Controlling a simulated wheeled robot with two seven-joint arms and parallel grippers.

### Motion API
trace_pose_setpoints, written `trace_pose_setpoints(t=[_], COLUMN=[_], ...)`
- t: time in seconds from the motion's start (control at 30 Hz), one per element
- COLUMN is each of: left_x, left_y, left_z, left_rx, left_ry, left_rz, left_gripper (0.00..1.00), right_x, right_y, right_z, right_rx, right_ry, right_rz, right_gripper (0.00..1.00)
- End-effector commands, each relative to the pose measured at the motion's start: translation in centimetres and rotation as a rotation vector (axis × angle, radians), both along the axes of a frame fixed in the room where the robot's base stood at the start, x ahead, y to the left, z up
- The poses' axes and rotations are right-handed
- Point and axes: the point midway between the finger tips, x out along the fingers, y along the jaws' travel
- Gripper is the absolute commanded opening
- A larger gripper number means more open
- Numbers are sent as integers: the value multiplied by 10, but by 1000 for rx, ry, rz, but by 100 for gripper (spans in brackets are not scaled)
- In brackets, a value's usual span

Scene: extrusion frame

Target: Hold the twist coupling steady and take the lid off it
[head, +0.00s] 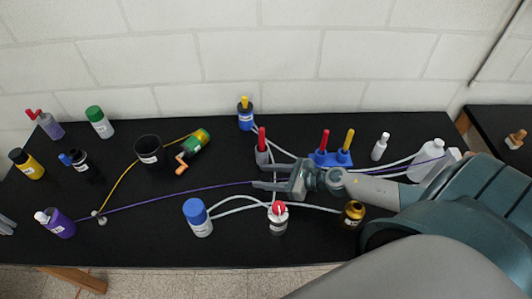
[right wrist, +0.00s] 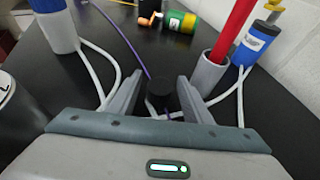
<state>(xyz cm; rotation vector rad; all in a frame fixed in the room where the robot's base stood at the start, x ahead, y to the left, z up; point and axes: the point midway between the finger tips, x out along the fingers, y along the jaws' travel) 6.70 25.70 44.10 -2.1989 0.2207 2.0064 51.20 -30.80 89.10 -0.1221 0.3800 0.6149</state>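My right gripper (head: 268,188) is over the middle of the table, its fingers pointing left. In the right wrist view, the fingers (right wrist: 162,98) are apart. A small black cylinder (right wrist: 163,94) shows between them, with a gap on both sides. I cannot tell for sure whether it is the twist coupling. A white canister with a blue lid (head: 198,217) stands upright left of the gripper, and it shows at top left in the right wrist view (right wrist: 54,25). A grey part at the left edge looks like my left gripper (head: 6,225), mostly cut off.
A grey holder with a red handle (head: 262,150) stands close behind the right gripper. A red-topped bottle (head: 278,218) and a brown jar (head: 352,214) are in front. White hoses and a purple cord (head: 165,201) cross the black table. Several bottles stand at left.

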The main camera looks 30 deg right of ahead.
Motion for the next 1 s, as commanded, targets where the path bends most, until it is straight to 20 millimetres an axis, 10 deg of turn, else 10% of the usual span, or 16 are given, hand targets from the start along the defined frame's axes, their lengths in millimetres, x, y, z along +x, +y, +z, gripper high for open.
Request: trace_pose_setpoints(t=[0.13,1.0], left_x=[0,0], left_y=[0,0], left_z=[0,4], left_rx=[0,0], left_ry=[0,-1], left_rz=[0,0], left_gripper=[63,63], right_x=[0,0], right_y=[0,0], right_z=[0,27], right_rx=[0,-3], right_ry=[0,-2], right_rz=[0,3], right_gripper=[8,4])
